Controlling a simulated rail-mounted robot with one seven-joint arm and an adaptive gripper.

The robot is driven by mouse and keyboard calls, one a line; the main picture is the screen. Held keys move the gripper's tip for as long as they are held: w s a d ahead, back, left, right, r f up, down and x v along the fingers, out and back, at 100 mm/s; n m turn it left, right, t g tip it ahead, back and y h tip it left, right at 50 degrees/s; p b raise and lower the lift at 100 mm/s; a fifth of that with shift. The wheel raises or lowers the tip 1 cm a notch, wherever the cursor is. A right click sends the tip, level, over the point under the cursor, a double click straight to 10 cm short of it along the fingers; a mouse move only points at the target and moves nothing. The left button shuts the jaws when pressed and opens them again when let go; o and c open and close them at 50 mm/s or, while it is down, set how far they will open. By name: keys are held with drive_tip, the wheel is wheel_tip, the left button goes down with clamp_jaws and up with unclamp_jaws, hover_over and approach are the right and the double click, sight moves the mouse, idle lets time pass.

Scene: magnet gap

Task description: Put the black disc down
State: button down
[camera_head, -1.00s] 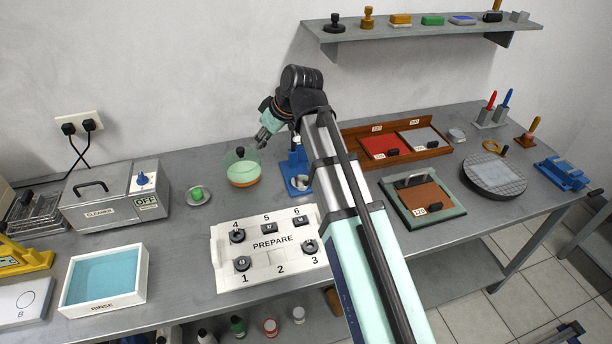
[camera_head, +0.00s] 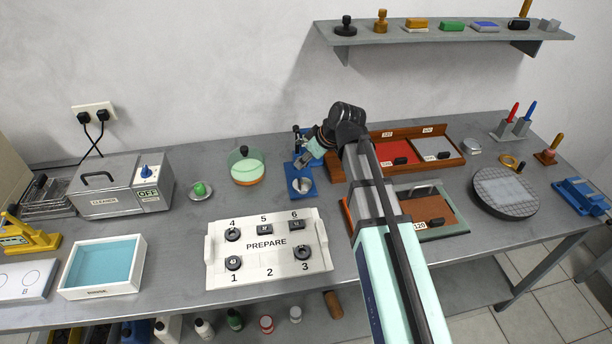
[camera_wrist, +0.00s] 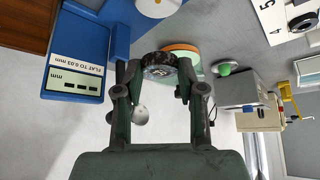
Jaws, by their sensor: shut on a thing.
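My gripper (camera_wrist: 157,88) is shut on a black disc (camera_wrist: 160,66), held between its fingertips in the wrist view. The disc stands out from the fingertips, apart from any surface as far as I can see. In the head view my gripper (camera_head: 310,155) is over the blue gauge stand (camera_head: 312,190), near its upper part; the disc is too small or hidden there. The stand has a pale round plate (camera_head: 302,185) at its front. The stand's blue body with a display (camera_wrist: 75,65) fills the left of the wrist view.
A white PREPARE board (camera_head: 265,268) with several dark pieces lies in front; its place 2 is bare. A green-and-orange dish (camera_head: 246,182) is left of the stand. A rinse tray (camera_head: 100,282) and a cleaner box (camera_head: 105,195) are further left. Sanding trays (camera_head: 450,160) stand at the right.

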sight(301, 183)
drive_tip(key=shift+f+p, duration=0.75)
drive_tip(key=shift+f, duration=3.35)
drive_tip(key=shift+f, duration=0.1)
drive_tip(key=c, duration=0.7)
unclamp_jaws()
drive_tip(key=shift+r, duration=0.25)
drive_tip(key=shift+d+r, duration=0.1)
drive_tip(key=shift+d, duration=0.1)
drive_tip(key=b+v, duration=0.2)
drive_tip(key=v, duration=0.9)
drive_tip(key=shift+r, duration=0.25)
drive_tip(key=shift+s, duration=0.1)
